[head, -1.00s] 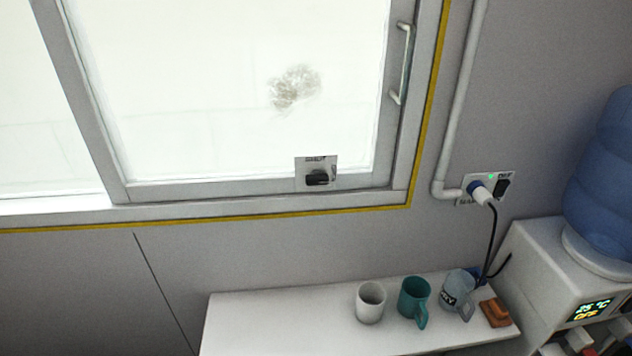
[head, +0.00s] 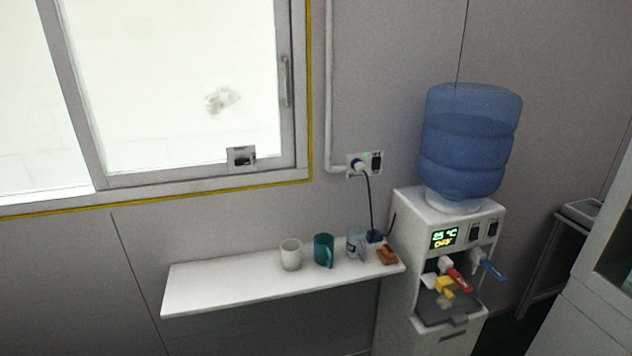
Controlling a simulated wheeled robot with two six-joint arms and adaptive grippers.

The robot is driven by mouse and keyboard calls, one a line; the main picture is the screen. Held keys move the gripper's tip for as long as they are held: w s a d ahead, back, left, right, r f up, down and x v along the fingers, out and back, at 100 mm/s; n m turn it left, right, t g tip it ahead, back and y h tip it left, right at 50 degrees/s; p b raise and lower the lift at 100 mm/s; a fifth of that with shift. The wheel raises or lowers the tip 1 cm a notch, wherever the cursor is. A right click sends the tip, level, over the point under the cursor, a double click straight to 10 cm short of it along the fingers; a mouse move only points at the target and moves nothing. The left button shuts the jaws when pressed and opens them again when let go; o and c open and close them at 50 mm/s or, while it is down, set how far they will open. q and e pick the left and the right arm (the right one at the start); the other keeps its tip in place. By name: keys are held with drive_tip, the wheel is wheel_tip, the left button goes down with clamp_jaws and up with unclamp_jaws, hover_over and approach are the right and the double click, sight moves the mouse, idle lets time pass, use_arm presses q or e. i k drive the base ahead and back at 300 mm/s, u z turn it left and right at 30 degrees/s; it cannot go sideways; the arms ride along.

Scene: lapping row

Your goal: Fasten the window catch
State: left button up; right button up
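The window (head: 170,90) fills the upper left of the head view, with a grey frame and a smudge on its glass. The window catch (head: 241,158) is a small dark lever on a pale labelled plate at the bottom rail of the right sash. Whether it is fastened is too small to tell. A vertical handle (head: 285,80) is on the sash's right side. Neither of my grippers is in view.
Below the window a white shelf (head: 215,287) holds a white mug (head: 291,254), a teal mug (head: 324,250), a grey mug (head: 355,245) and a brown block (head: 387,256). A water dispenser (head: 402,280) with a blue bottle (head: 470,140) stands right. A plugged socket (head: 364,164) is above the shelf.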

sight(242, 160)
drive_tip(key=z, duration=1)
drive_tip(key=i, duration=0.7)
drive_tip(key=u, duration=0.1)
